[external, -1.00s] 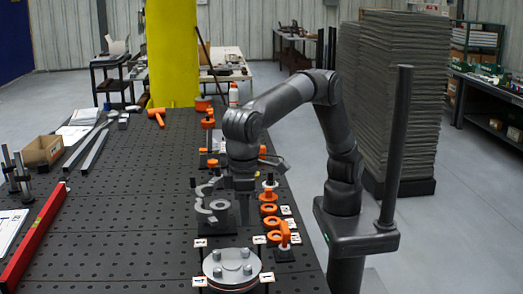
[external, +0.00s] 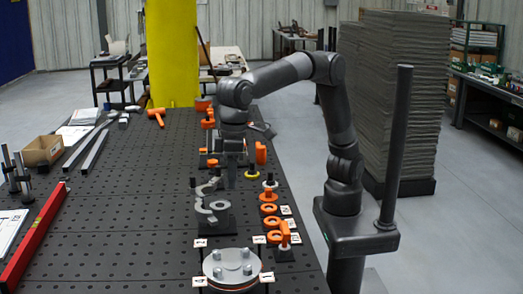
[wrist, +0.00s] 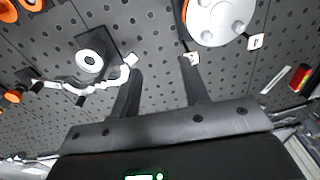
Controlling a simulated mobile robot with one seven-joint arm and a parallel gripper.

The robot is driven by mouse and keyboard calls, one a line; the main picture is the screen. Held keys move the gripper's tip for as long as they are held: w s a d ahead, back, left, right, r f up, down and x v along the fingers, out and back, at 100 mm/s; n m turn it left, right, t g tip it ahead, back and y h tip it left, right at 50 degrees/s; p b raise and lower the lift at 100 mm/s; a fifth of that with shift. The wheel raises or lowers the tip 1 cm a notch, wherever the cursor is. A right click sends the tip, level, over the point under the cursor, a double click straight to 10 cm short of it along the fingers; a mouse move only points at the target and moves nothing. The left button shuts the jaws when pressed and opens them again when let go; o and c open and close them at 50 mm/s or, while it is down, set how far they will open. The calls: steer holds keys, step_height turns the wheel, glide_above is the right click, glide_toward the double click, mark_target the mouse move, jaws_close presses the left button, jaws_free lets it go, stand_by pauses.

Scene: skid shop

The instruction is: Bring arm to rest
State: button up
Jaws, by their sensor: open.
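My gripper (external: 231,178) hangs above the dark perforated table (external: 120,230) at the end of my bent arm, fingers pointing down. In the wrist view its two fingers (wrist: 162,75) are spread apart with nothing between them. A grey curved part with a ring (external: 215,208) sits on a black block just below and left of the gripper. In the wrist view a white ring on a black plate (wrist: 90,61) and a pale wavy part lie left of the fingers. A round metal flange with bolts (external: 231,265) stands at the table's near edge.
Orange rings (external: 269,210) and an orange upright part (external: 284,234) line the table's right side. A red level (external: 35,238) and a cardboard box (external: 42,150) lie at the left. A yellow column (external: 173,52) stands behind. The table's middle is clear.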

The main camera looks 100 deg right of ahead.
steer(key=s+d+r+t, duration=0.1)
steer(key=s+d, duration=0.2)
steer(key=d, duration=1)
steer(key=s+d+r+t, duration=0.1)
steer(key=s+d+r, duration=0.15)
steer(key=d, duration=0.95)
steer(key=s+d+f+t, duration=0.2)
steer(key=s+d+f, duration=0.7)
steer(key=s+d, duration=0.5)
steer(key=shift+f+t+h, duration=0.2)
steer(key=shift+t+h, duration=0.1)
steer(key=shift+t, duration=0.1)
steer(key=shift+d, duration=0.1)
